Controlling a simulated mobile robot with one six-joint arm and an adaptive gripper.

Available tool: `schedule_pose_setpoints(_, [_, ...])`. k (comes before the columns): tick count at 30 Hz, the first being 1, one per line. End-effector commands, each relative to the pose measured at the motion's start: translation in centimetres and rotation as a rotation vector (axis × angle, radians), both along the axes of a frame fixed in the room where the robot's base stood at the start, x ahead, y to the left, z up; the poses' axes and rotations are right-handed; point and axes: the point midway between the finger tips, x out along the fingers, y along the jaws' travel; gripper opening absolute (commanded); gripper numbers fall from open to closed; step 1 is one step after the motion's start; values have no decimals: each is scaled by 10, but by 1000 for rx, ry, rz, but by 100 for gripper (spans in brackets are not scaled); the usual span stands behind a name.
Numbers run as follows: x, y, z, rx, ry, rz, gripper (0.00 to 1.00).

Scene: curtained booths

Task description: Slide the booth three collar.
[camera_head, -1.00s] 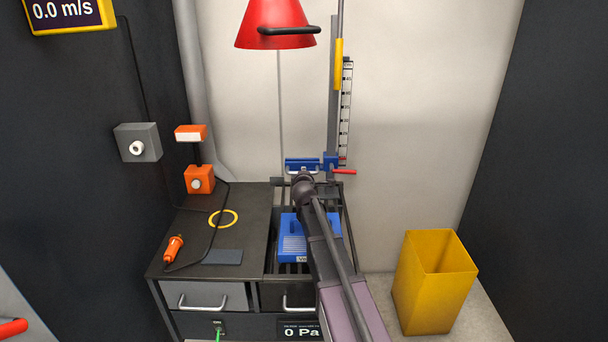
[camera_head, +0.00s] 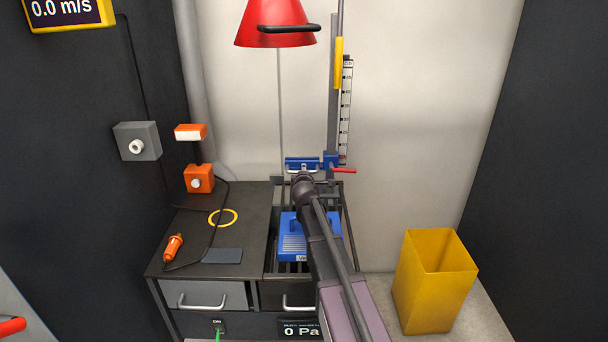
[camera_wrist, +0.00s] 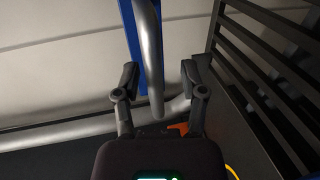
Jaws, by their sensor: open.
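The blue collar (camera_head: 330,160) sits low on an upright grey rail, beside the bottom of a black-and-white scale (camera_head: 346,110). It has a red lever (camera_head: 344,171) on its right and a blue bar with a grey handle on its left. In the wrist view a grey handle bar (camera_wrist: 152,60) stands in front of a blue part (camera_wrist: 133,35). My gripper (camera_wrist: 159,75) is open, one finger on each side of that bar, with gaps visible. In the head view my wrist hides most of the gripper, just below the collar's blue bar.
A red hood (camera_head: 273,25) hangs above. A blue box (camera_head: 293,245) lies in the slatted tray below my arm. A dark bench (camera_head: 190,230) carries an orange plug-like tool (camera_head: 173,248). A yellow bin (camera_head: 434,285) stands right. Dark slats (camera_wrist: 270,80) are close right of my gripper.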

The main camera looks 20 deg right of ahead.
Motion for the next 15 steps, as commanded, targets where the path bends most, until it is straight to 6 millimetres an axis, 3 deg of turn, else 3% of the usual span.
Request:
schedule_pose_setpoints(8, [-25,7,0,-2,-2,0,54])
schedule_pose_setpoints(15, [-63,18,0,-2,-2,0,54])
